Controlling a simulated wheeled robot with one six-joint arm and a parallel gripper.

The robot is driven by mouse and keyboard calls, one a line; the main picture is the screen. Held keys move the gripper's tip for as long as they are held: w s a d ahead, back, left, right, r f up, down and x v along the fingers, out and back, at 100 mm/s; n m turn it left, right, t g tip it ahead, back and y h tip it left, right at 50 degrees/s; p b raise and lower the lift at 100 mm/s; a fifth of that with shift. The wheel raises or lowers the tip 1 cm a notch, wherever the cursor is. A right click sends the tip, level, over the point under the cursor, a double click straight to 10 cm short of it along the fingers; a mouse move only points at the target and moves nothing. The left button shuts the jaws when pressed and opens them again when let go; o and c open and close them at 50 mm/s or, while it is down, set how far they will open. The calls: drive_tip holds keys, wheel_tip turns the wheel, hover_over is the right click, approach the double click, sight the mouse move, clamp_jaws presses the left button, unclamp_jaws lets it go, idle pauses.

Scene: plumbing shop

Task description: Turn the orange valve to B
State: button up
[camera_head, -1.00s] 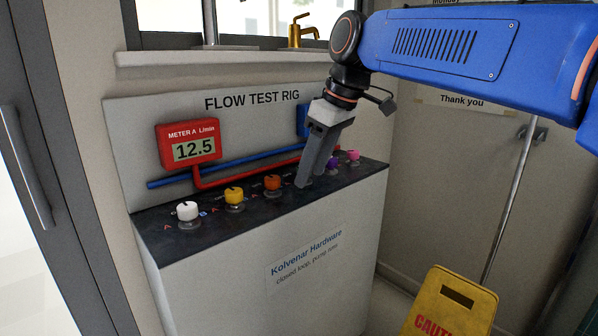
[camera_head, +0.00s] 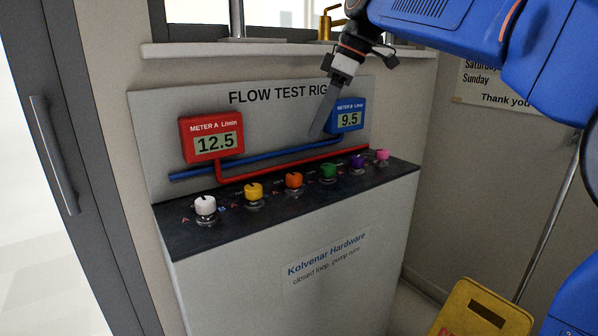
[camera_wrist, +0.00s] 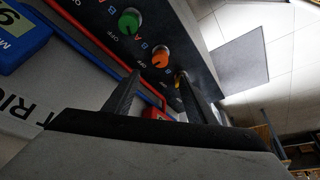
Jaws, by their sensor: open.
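The orange valve (camera_head: 293,181) is a round knob in the row on the dark top of the test rig, between the yellow valve (camera_head: 254,192) and the green valve (camera_head: 328,171). In the wrist view the orange valve (camera_wrist: 160,57) lies beyond my fingers, with letters A and B and OFF printed by the knobs. My gripper (camera_head: 318,131) hangs above and behind the row, in front of the rig's back panel, apart from every knob. In the wrist view my gripper (camera_wrist: 160,82) shows two spread fingers with nothing between them. Which mark the orange knob points to is hard to tell.
A white valve (camera_head: 205,205), a purple valve (camera_head: 357,163) and a pink valve (camera_head: 382,155) share the row. Red meter A (camera_head: 211,137) reads 12.5 and blue meter B (camera_head: 348,115) reads 9.5. Red and blue pipes run behind the knobs. A yellow caution sign (camera_head: 484,308) stands at lower right.

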sight(295, 175)
drive_tip(key=x, duration=1.3)
drive_tip(key=shift+a+f, duration=0.2)
drive_tip(key=shift+f, duration=0.15)
drive_tip(key=shift+c, duration=0.6)
drive_tip(key=c, duration=0.9)
